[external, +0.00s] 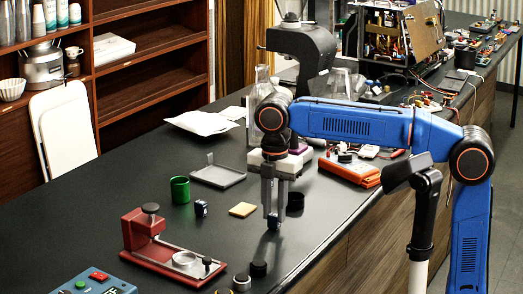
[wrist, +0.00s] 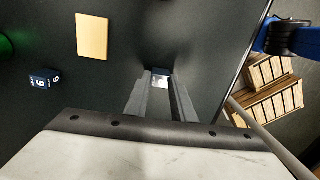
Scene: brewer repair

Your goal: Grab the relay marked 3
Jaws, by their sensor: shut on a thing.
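My gripper (external: 274,215) points straight down over the dark bench, near its front edge. Its fingers are shut on a small dark blue relay (external: 273,225) at or just above the bench top; I cannot tell whether it touches. In the wrist view the held relay (wrist: 160,80) shows a pale face between the fingertips, with its mark not readable. A second dark blue relay (external: 201,208) stands on the bench to the left. In the wrist view this second relay (wrist: 43,79) has white marks that look like 6 or 9.
A yellow pad (external: 242,210) and green cup (external: 180,190) lie left of my gripper. A black round cup (external: 295,201) stands close on the right. A red fixture (external: 165,245) and a blue button box (external: 95,284) are at the front left. An orange case (external: 350,171) lies behind.

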